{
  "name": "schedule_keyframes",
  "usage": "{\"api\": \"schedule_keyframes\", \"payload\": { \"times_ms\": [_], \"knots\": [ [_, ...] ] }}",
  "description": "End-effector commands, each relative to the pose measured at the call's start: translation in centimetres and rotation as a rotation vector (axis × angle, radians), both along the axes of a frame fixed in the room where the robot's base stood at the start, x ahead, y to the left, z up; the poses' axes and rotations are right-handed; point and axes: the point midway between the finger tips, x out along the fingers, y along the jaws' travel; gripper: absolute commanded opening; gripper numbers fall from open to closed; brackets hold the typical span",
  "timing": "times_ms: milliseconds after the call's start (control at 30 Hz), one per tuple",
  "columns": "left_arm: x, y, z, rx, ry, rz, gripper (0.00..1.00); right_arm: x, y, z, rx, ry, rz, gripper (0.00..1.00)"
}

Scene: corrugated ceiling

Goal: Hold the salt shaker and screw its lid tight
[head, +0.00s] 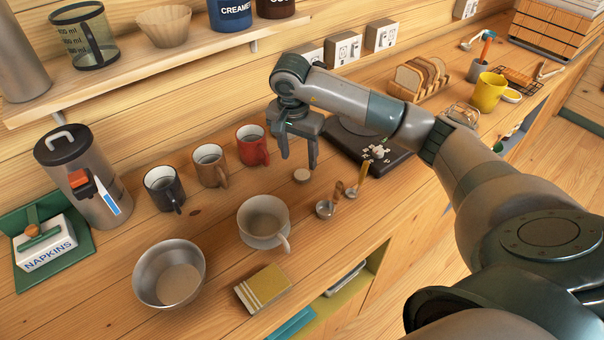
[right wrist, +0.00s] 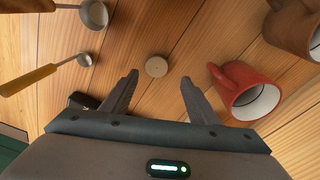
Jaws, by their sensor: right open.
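A small round beige disc (head: 301,175), which looks like a wooden lid, lies flat on the wooden counter. It also shows in the right wrist view (right wrist: 156,66), just beyond the gap between my fingertips. My right gripper (head: 300,160) points down above the counter near the disc, with its fingers apart and nothing between them. The open fingers also show in the right wrist view (right wrist: 158,80). I cannot make out a salt shaker body in either view. My left gripper is not in view.
Left of the disc stand a red mug (head: 252,146), a brown mug (head: 210,166) and a dark mug (head: 164,189). A large cup (head: 263,216) stands in front. Measuring scoops (head: 325,209) lie to the right, before a black hotplate (head: 388,162). A shelf (head: 150,60) runs behind.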

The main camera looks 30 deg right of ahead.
Motion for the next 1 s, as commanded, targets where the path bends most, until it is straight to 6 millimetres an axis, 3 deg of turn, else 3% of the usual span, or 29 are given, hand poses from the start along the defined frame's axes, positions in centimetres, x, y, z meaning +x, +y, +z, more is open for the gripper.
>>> {"api": "schedule_keyframes", "payload": {
  "times_ms": [267, 733, 1000],
  "knots": [
    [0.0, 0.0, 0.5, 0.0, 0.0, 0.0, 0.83, -0.1, 0.0, -0.3, 0.0, 0.002, -0.001, 0.54],
    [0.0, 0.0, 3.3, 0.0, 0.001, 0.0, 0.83, -0.6, -0.5, -4.6, 0.0, 0.003, -0.001, 0.54],
    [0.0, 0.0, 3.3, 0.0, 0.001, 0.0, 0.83, -0.5, -0.5, -5.2, -0.001, 0.0, 0.0, 0.54]
  ]
}}
